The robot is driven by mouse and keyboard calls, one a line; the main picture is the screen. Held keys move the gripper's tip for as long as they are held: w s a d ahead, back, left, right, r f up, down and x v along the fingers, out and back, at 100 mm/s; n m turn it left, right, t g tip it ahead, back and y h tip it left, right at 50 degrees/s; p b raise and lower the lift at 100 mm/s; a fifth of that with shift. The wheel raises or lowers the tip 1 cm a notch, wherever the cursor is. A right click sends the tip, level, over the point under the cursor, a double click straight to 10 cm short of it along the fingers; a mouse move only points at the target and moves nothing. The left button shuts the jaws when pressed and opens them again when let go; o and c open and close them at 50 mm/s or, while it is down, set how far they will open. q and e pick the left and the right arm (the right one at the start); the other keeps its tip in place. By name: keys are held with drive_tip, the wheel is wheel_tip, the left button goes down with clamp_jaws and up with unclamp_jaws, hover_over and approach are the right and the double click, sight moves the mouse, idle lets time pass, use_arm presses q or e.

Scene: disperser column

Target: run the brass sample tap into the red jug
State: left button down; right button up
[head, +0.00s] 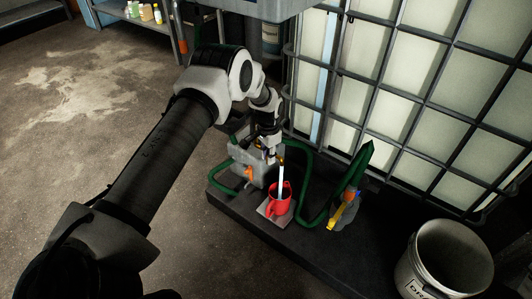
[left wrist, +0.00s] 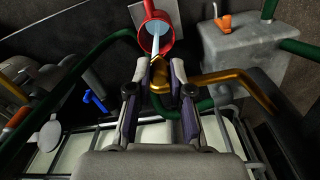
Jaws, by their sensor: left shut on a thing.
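The red jug (head: 279,205) stands upright on a small pale plate (head: 266,214) on the dark plinth. The brass sample tap (head: 281,160) is just above it, and a pale stream (head: 281,178) runs from the tap into the jug. In the left wrist view the brass pipe (left wrist: 215,77) comes in from the right, and the stream falls inside the rim of the jug (left wrist: 143,42), which holds pale liquid. My left gripper (head: 271,157) is at the tap, its fingers (left wrist: 160,72) shut on part of it. The exact gripped part is mostly hidden. My right gripper is not in view.
A grey block (head: 243,170) with an orange lever stands behind the jug. Green hoses (head: 310,205) loop around it. A caged tank (head: 390,100) stands behind. A white bucket (head: 440,262) is at the lower right. The floor at left is open.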

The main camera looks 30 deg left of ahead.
use_arm(q)
drive_tip(key=shift+d+n, duration=0.15)
drive_tip(key=shift+n, duration=0.15)
drive_tip(key=c, duration=1)
unclamp_jaws()
drive_tip(key=shift+w, duration=0.1)
drive_tip(key=shift+c, duration=0.2)
wheel_tip(320, 180, up, 12)
